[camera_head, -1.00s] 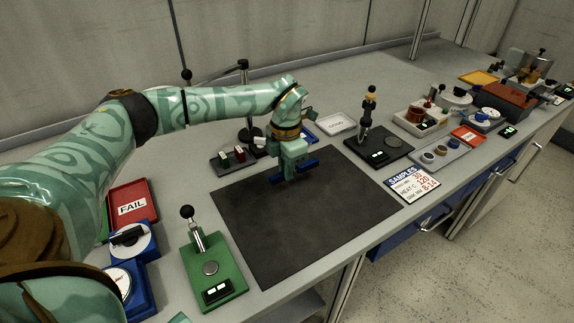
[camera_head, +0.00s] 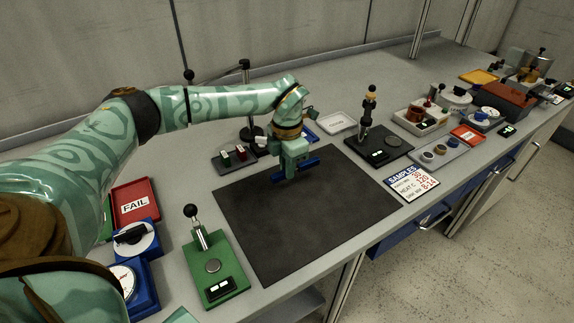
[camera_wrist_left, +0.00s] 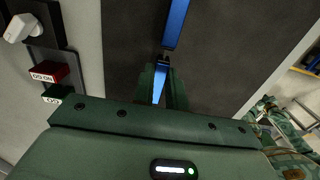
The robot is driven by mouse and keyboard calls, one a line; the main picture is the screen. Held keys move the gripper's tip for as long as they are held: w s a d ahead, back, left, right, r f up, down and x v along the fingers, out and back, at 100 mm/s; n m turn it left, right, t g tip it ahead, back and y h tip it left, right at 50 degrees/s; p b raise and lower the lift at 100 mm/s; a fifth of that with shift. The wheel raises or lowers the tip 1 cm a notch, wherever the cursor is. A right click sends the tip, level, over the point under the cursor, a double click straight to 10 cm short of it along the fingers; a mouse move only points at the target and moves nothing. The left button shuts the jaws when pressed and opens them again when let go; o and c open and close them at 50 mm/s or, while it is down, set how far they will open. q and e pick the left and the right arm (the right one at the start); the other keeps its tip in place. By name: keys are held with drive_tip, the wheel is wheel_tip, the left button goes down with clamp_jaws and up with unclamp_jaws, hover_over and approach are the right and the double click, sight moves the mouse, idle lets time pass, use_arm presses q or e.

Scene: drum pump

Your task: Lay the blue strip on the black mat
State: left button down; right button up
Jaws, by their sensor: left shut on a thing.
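My left gripper (camera_head: 293,162) points down over the upper part of the black mat (camera_head: 310,222). It is shut on the blue strip (camera_head: 310,162), which sticks out on both sides of the jaws. In the left wrist view the blue strip (camera_wrist_left: 176,22) runs up from between the left gripper's fingers (camera_wrist_left: 162,82), with the dark mat (camera_wrist_left: 232,50) behind it. I cannot tell whether the strip touches the mat or hangs just above it. My right gripper is not in view.
A green fixture with a black knob (camera_head: 215,266) stands left of the mat. A black-based stand (camera_head: 380,148) and a SAMPLES card (camera_head: 411,183) lie to the right. The mat's front is bare.

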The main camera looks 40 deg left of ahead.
use_arm(q)
drive_tip(key=shift+f, duration=0.1)
drive_tip(key=shift+f, duration=0.6)
drive_tip(key=shift+f, duration=0.35)
drive_tip(key=shift+f, duration=0.35)
drive_tip(key=shift+f, duration=0.1)
drive_tip(key=shift+f, duration=0.35)
idle(0.7)
drive_tip(key=shift+f, duration=0.15)
idle(0.7)
